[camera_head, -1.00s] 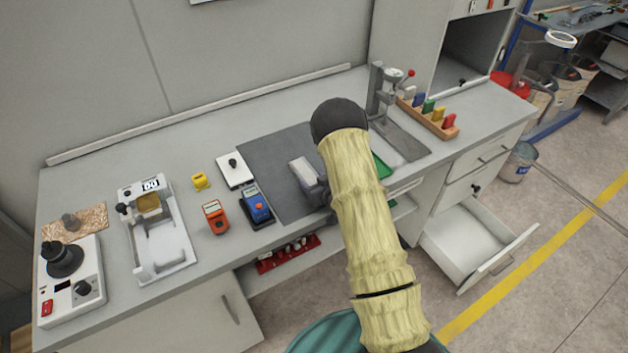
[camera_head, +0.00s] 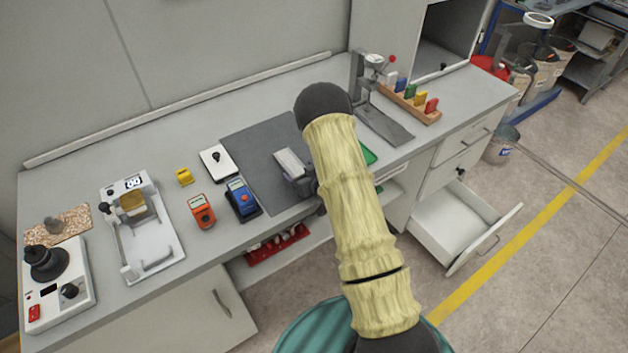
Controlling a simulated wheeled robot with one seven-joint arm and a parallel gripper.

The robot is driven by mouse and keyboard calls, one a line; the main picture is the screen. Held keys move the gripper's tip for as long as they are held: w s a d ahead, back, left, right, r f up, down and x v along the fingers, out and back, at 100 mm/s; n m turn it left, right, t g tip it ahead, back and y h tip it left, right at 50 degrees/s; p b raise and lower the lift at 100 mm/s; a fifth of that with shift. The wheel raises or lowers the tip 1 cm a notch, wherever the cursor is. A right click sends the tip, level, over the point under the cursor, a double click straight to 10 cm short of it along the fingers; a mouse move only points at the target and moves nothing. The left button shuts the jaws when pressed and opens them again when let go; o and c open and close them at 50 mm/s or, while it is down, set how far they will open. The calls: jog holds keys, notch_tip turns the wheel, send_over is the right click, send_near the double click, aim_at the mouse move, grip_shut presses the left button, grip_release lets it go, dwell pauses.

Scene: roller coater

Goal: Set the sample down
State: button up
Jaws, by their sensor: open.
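A pale grey block (camera_head: 290,162), which looks like the sample, is on or just above the dark grey mat (camera_head: 258,142) in the middle of the bench. My gripper (camera_head: 297,182) is at the block's near end, low over the mat and open. My sleeved arm hides much of the gripper. I cannot tell whether the fingers still touch the block.
Left of the mat are a white plate with a black knob (camera_head: 217,162), a blue meter (camera_head: 241,199), an orange meter (camera_head: 202,211) and a white coater (camera_head: 144,230). A press stand (camera_head: 366,88) and a rack of coloured pieces (camera_head: 411,103) are at right. A drawer (camera_head: 455,225) stands open.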

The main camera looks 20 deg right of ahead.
jog(key=b+v, duration=0.3)
jog(key=v, duration=0.8)
jog(key=shift+s, duration=0.1)
jog(key=shift+d+r+g+h, duration=0.2)
jog(key=shift+r+g+h, duration=0.3)
jog(key=shift+r+h, duration=0.15)
jog(key=s+a+r+m+g+h, duration=0.1)
jog(key=s+r+g, duration=0.3)
jog(key=s, duration=0.5)
jog(key=s+a+r+m+g+h, duration=0.2)
jog(key=s+r+g, duration=0.3)
jog(key=s, duration=0.5)
jog(key=shift+a+r+m, duration=0.3)
jog(key=shift+a+r, duration=0.15)
jog(key=shift+r, duration=0.15)
jog(key=shift+c, duration=0.5)
